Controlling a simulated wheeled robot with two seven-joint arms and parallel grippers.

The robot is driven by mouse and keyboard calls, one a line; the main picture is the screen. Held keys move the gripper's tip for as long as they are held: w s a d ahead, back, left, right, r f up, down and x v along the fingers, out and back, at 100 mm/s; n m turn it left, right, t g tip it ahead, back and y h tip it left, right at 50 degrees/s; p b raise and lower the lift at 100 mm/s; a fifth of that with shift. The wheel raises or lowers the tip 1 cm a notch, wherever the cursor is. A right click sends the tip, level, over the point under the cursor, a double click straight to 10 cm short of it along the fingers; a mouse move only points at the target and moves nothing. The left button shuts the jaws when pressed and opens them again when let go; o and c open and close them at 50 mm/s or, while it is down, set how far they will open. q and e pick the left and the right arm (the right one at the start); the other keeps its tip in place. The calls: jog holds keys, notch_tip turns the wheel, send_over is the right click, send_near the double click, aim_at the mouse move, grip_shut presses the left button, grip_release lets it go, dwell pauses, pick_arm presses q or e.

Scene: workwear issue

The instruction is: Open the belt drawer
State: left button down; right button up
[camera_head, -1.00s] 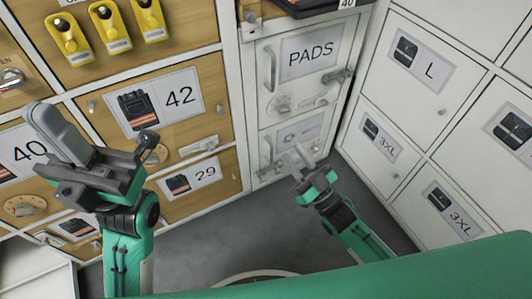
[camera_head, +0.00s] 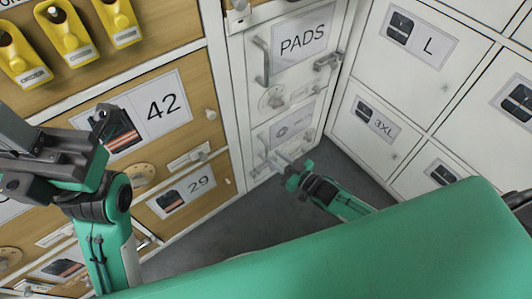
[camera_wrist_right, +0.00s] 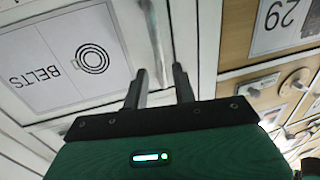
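The belt drawer (camera_head: 312,112) is the white front below the PADS drawer. Its label shows a coiled belt and reads BELTS, upside down, in the right wrist view (camera_wrist_right: 75,55). A grey bar handle (camera_wrist_right: 155,38) stands on this front, beside the label. My right gripper (camera_head: 277,160) is at the lower left of the drawer front. In the right wrist view its two fingers (camera_wrist_right: 160,82) are apart, with the handle's end between or just beyond their tips; contact is unclear. My left gripper (camera_head: 42,135) is at the left, its fingers partly cut off.
The PADS drawer (camera_head: 302,45) with its own bar handle (camera_head: 262,60) is above. Wooden drawers marked 42 (camera_head: 162,105) and 29 (camera_head: 200,183) stand at left, white lockers (camera_head: 430,95) at right. Grey floor (camera_head: 215,232) is clear between them.

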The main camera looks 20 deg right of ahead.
aim_at(267, 151)
jog(key=b+x, duration=0.1)
jog(key=x, duration=0.4)
grip_shut()
